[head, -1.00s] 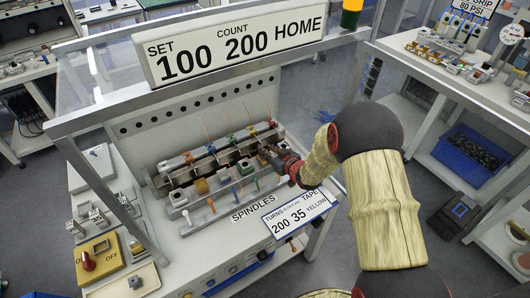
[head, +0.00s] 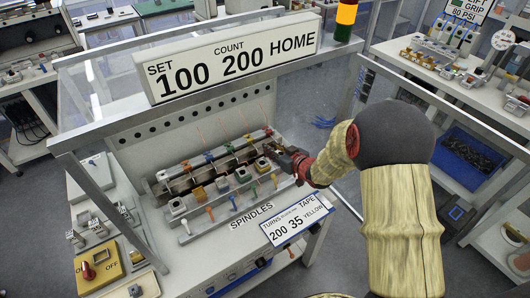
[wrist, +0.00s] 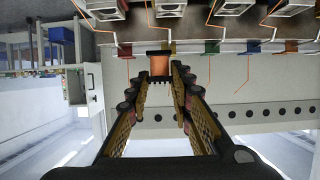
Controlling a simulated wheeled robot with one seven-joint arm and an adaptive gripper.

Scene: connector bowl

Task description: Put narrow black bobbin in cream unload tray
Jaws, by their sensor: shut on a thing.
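My gripper (wrist: 159,92) is shut on a narrow black bobbin (wrist: 159,53) with copper-orange winding; its black flanges show at the fingertips in the wrist view. In the head view my gripper (head: 284,157) is at the right end of the spindle row, and the held bobbin is too small to make out clearly there. I cannot pick out the cream unload tray for certain in either view.
A SPINDLES label and a turns sign (head: 297,220) are in front. A yellow switch box (head: 100,272) stands at left.

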